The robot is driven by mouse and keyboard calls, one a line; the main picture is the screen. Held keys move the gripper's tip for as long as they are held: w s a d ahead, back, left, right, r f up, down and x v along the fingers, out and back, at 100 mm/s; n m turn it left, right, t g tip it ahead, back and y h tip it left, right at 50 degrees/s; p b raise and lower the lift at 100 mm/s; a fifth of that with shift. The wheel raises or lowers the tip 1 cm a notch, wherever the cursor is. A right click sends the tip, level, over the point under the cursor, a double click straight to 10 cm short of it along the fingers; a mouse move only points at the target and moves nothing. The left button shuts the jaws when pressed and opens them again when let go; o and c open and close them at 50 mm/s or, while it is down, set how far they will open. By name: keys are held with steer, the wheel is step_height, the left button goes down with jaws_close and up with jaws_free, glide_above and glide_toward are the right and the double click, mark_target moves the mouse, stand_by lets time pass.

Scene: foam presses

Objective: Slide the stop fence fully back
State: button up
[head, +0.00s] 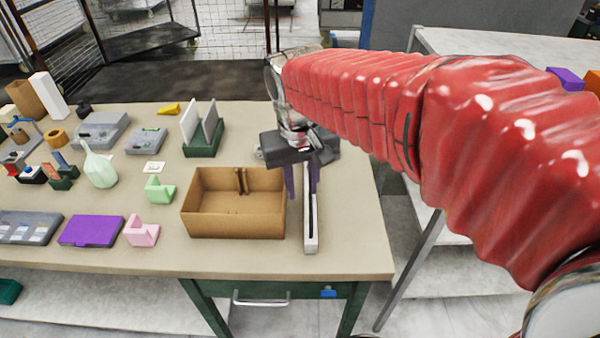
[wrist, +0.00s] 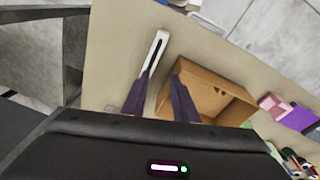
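A narrow white rail (head: 310,236) with a long dark slot lies on the table just right of the cardboard box. It also shows in the wrist view (wrist: 156,44). I cannot make out a separate sliding fence on it; the rail's far part is hidden behind my gripper. My gripper (head: 302,194) points down over the rail's far half, its dark purple fingers apart. I see nothing held. I cannot tell whether a finger touches the rail.
An open cardboard box (head: 232,226) stands close left of the rail. A green holder with upright plates (head: 204,134) stands behind the box. Several small parts and a purple case (head: 91,231) fill the table's left side. The tabletop (head: 352,235) right of the rail is clear.

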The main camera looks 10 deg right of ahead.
mark_target(310, 206)
steer(key=w+r+m+g+h, duration=0.1)
steer(key=w+r+m, duration=0.2)
steer(key=w+r, duration=0.1)
steer(key=shift+a+r+g+h, duration=0.15)
steer(key=shift+r+g+h, duration=0.15)
steer(key=shift+r+g, duration=0.1)
steer(key=shift+f, duration=0.2)
steer(key=d+f, duration=0.1)
steer(key=f, duration=0.8)
steer(key=d+f, duration=0.1)
steer(key=f, duration=0.3)
steer(key=shift+s+d+f, duration=0.15)
steer(key=shift+s+d, duration=0.1)
steer(key=shift+d, duration=0.1)
steer(key=shift+c, duration=0.2)
jaws_close()
stand_by(0.9)
